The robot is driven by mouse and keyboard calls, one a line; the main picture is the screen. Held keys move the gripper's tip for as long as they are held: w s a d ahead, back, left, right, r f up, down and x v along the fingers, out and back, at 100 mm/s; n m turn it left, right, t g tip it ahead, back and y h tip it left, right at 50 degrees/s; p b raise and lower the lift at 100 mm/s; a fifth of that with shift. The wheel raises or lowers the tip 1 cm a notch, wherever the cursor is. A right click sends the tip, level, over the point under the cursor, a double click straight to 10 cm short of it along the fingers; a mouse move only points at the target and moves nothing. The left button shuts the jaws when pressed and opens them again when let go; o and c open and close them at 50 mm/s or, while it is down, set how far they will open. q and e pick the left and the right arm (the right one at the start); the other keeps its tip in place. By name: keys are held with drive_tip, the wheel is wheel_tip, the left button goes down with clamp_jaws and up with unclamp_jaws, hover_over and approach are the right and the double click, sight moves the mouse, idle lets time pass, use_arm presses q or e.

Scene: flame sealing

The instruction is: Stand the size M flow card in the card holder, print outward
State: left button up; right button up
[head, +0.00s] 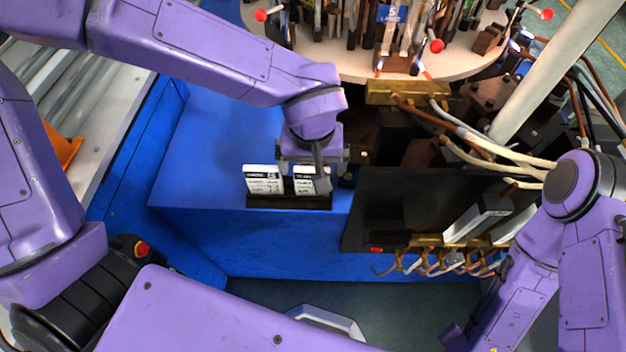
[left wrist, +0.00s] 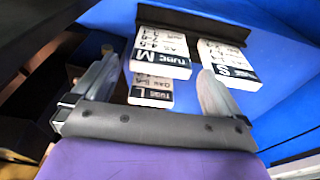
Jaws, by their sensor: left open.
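The black card holder (head: 290,203) stands at the front edge of the blue bench, and its dark edge shows at the top of the left wrist view (left wrist: 195,22). The size M card (left wrist: 162,52) is white with a black label band and stands at the holder, print showing. In the head view its print (head: 304,185) is partly covered by my gripper. The size S card (head: 263,180) stands beside it in the holder. My left gripper (head: 303,176) is open, its fingers either side of the M card with gaps visible. My right gripper is out of sight.
A size L card (left wrist: 152,90) shows beyond the M card, partly covered by it. A round rack of tools (head: 360,65) is behind, and a dark panel with brass burners (head: 440,245) and hoses stands to the right. Bare blue bench (head: 215,150) lies left of the holder.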

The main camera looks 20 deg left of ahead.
sight(312, 170)
use_arm(q)
drive_tip(key=f, duration=0.3)
drive_tip(key=shift+w+a+f, duration=0.15)
drive_tip(key=shift+w+f, duration=0.15)
drive_tip(key=shift+f, duration=0.1)
drive_tip(key=shift+s, duration=0.1)
drive_tip(key=c, duration=1)
drive_tip(key=shift+r, duration=0.2)
drive_tip(key=shift+c, duration=0.2)
